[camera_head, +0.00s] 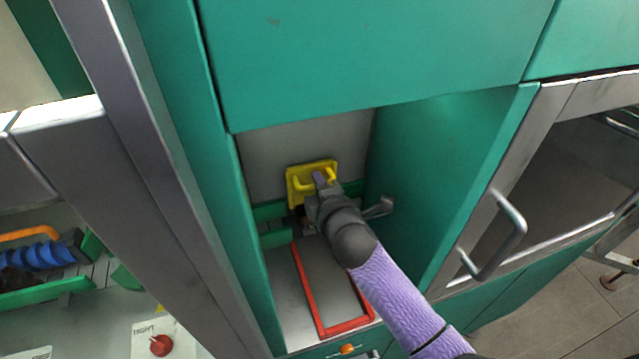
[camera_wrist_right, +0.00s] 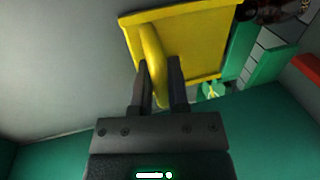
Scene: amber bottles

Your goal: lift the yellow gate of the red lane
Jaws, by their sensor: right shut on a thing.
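The yellow gate (camera_head: 297,191) is a plate with a curved yellow handle, at the back of a green recess in the head view. It also shows in the right wrist view (camera_wrist_right: 200,45). My right gripper (camera_head: 318,178) reaches in from the lower right. In the wrist view my right gripper (camera_wrist_right: 160,82) has its two fingers on either side of the yellow handle (camera_wrist_right: 152,55) and is shut on it. The red lane outline (camera_head: 312,297) lies on the recess floor in front of the gate. The arm hides part of the gate and lane. My left gripper is not in view.
Green walls (camera_head: 440,165) close in the recess on both sides. A metal lever (camera_head: 380,208) sticks out right of the gripper. A metal door handle (camera_head: 505,240) is further right. A red knob (camera_head: 161,345) and blue rollers (camera_head: 45,255) are at lower left. A dark brown thing (camera_wrist_right: 275,10) shows beyond the gate.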

